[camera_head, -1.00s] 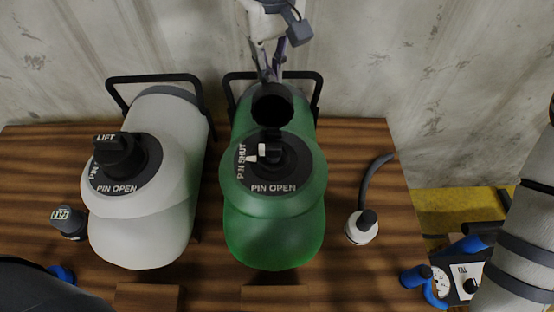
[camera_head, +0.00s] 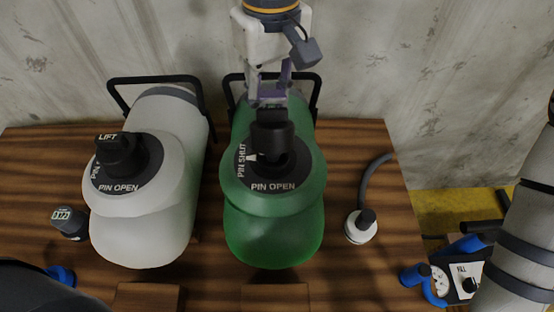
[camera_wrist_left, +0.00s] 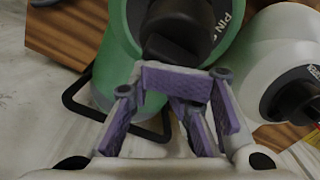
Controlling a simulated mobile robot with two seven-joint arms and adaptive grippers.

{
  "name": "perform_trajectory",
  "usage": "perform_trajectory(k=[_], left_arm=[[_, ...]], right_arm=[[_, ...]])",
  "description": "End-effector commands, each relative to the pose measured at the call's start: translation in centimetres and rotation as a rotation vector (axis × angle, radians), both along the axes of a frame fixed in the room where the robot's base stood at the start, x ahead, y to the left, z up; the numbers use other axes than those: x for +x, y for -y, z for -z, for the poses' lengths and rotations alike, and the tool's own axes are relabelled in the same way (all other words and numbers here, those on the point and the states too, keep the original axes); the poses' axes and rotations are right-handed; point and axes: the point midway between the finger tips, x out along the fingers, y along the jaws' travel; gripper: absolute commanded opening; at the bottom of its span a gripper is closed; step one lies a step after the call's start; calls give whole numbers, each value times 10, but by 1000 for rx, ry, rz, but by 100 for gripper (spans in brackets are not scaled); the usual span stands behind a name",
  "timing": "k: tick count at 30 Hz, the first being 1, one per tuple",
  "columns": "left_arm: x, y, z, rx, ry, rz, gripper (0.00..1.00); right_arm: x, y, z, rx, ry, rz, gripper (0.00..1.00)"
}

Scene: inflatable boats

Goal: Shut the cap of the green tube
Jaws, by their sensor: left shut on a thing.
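The green tube (camera_head: 273,230) lies on the wooden table, with a dark valve plate (camera_head: 272,187) marked PIN OPEN and PIN SHUT on its near end. Its black cap (camera_head: 273,135) is tipped over the valve and covers most of it; I cannot tell whether it is fully seated. A small white pin still shows at the cap's left edge. My left gripper (camera_head: 270,98) is shut at the cap's far side. In the left wrist view, its purple fingers (camera_wrist_left: 182,85) are against the black cap (camera_wrist_left: 175,35); their contact is partly hidden. My right gripper is not seen.
A white tube (camera_head: 145,230) with a shut-looking cap (camera_head: 118,155) lies to the left. A hose with a white end (camera_head: 361,228) is at the right. A gauge (camera_head: 467,280) is farther right. A concrete wall (camera_head: 420,60) stands behind the table.

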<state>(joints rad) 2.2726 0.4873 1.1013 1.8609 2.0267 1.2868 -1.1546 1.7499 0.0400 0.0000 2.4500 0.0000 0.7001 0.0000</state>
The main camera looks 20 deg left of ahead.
Motion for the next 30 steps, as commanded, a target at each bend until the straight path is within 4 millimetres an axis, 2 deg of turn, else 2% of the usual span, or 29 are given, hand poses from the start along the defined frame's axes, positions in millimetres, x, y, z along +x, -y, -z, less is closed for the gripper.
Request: perform_trajectory(k=[12,17,30], left_arm=[[-22,6,0,-1,6,1,0],[-24,7,0,-1,8,-1,0],[-47,14,11,-2,1,1,0]], right_arm=[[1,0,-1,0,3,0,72],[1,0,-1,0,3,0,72],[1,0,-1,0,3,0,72]])
